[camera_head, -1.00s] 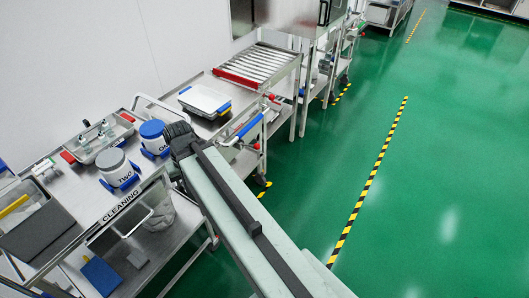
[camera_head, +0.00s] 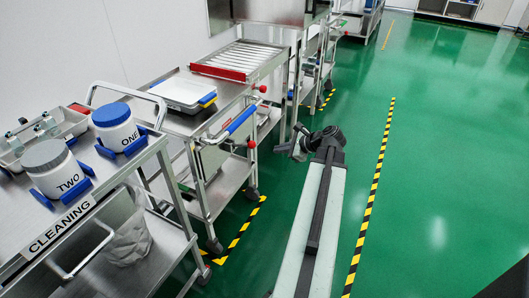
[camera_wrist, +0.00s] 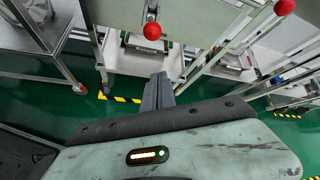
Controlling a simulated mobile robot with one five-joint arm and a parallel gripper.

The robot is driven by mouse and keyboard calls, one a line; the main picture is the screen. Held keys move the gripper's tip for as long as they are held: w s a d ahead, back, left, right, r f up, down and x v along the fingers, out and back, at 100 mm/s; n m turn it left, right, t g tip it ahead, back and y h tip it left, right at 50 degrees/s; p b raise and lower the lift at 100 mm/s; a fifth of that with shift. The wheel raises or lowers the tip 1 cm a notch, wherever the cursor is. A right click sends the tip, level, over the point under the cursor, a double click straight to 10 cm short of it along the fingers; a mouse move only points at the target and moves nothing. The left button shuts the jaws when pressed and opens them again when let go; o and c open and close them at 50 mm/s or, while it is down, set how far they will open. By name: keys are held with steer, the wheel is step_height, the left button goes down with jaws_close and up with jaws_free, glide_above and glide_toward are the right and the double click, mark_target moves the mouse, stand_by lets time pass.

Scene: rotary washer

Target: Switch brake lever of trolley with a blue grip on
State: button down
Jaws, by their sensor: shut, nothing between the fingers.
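The trolley with a blue grip (camera_head: 241,120) stands left of my gripper in the head view. Its steel frame stands on dark castors. A red ball knob (camera_head: 251,144) sits just below the blue grip, and another red knob (camera_head: 262,89) is above it, near the red-edged rack. My gripper (camera_head: 293,146) is to the right of the trolley, over the green floor, apart from both knobs. In the wrist view the dark fingers (camera_wrist: 158,88) are shut and empty. A red knob (camera_wrist: 152,31) shows beyond them, and a second red knob (camera_wrist: 284,7) is at upper right.
A cleaning cart (camera_head: 60,225) with containers ONE and TWO stands at left. More steel trolleys line the wall at the back. Yellow-black floor tape (camera_head: 240,235) lies beside the trolley. The green floor (camera_head: 450,200) to the right is clear.

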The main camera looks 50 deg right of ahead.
mark_target(245, 145)
steer(key=d+f+b+x, duration=0.1)
steer(key=b+x, duration=0.5)
steer(key=x, duration=0.4)
steer(key=a+r+p, duration=0.1)
steer(key=r+p, duration=0.1)
steer(key=r, duration=0.1)
steer(key=a+r+p, duration=0.1)
steer(key=p, duration=0.1)
steer(key=shift+a+r, duration=0.2)
steer(key=shift+a, duration=0.15)
